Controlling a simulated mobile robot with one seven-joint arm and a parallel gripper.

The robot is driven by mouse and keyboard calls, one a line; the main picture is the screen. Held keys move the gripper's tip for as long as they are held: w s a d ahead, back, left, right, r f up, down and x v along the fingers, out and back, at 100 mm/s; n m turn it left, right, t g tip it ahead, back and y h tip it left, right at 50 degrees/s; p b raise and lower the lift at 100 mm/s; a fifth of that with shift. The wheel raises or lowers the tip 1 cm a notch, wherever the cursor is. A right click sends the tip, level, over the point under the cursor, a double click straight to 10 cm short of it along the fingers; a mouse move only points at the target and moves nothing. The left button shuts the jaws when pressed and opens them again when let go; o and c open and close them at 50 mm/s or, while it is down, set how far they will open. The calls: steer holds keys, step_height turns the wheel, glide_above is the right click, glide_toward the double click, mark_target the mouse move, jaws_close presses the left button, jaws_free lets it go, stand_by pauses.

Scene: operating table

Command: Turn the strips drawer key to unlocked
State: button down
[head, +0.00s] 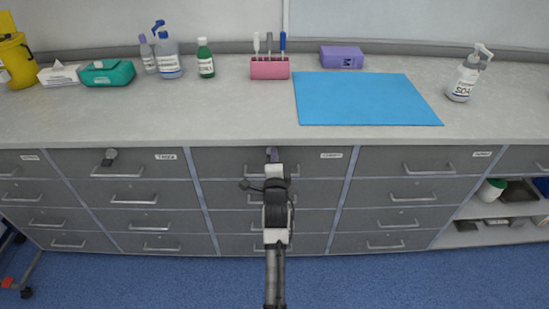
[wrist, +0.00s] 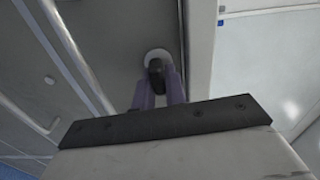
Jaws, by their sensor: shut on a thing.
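The key (wrist: 156,68) is a small dark piece standing out from a round pale lock plate (wrist: 158,54) on a grey drawer front. My gripper's two purple fingers (wrist: 158,88) are shut on the key, one on each side. In the head view my gripper (head: 272,155) is at the top edge of the middle drawer (head: 230,163), and my arm hides the key and part of the handle. The drawer's label (head: 331,156) is too small to read surely. The drawer looks closed. I cannot tell the key's turn angle.
Another dark key (head: 110,157) sits on the top drawer to the left. Drawer handles (head: 421,169) stick out along the cabinet. The worktop (head: 230,115) above holds a blue mat (head: 365,99), a pink holder (head: 269,68), bottles and a soap pump (head: 465,78).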

steer(key=shift+m, duration=0.5)
steer(key=c, duration=1.4)
jaws_free()
steer(key=shift+c, duration=0.2)
steer(key=s+b, duration=0.3)
steer(key=s, duration=1.1)
steer(key=shift+w, duration=0.1)
